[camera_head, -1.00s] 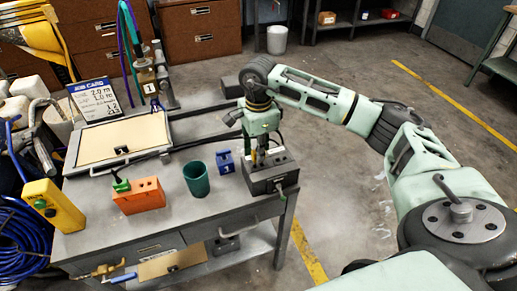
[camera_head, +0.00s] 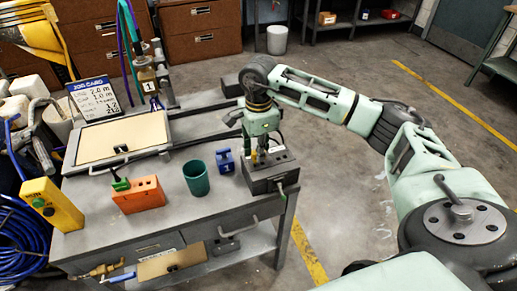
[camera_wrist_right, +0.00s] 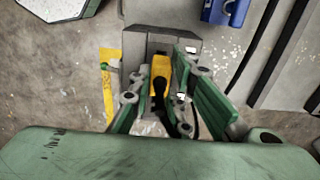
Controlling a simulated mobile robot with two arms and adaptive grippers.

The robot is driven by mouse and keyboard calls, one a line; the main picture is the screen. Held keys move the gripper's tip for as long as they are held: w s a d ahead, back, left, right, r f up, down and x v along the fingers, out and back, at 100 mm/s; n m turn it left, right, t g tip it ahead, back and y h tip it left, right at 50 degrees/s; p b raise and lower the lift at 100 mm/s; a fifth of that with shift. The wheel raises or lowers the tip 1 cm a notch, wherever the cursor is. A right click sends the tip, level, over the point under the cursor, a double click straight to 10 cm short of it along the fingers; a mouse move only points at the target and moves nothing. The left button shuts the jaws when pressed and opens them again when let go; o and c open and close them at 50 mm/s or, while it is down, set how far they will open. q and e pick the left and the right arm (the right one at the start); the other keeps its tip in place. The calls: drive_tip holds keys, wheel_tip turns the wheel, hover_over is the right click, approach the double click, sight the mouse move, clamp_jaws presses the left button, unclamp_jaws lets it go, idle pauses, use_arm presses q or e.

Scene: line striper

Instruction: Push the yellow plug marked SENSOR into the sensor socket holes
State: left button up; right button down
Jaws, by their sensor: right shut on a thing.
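The yellow plug (camera_wrist_right: 160,72) shows between the fingers of my right gripper (camera_wrist_right: 158,95) in the wrist view, with a black cable running back from it. The gripper is shut on it. In the head view my right gripper (camera_head: 258,153) points down over the dark grey socket box (camera_head: 268,183) at the table's right front corner. The box (camera_wrist_right: 138,45) lies just beyond the plug in the wrist view. The socket holes and the plug's tip are hidden, so I cannot tell how far in it is. My left gripper is out of view.
A blue block (camera_head: 225,162) stands close to the left of the box, then a green cup (camera_head: 196,178) and an orange box (camera_head: 138,196). A yellow box (camera_head: 52,205) is at the table's left. The table's right edge is close to the socket box.

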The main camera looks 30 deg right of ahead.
drive_tip(key=shift+s+f+b, duration=0.1)
drive_tip(key=shift+f+b, duration=0.9)
drive_tip(key=shift+f, duration=0.25)
idle(0.7)
drive_tip(key=c, duration=1.6)
unclamp_jaws()
drive_tip(key=shift+o, duration=0.2)
drive_tip(key=o, duration=0.3)
drive_tip(key=shift+r, duration=0.1)
drive_tip(key=shift+r+p, duration=2.15)
drive_tip(key=shift+r, duration=1.3)
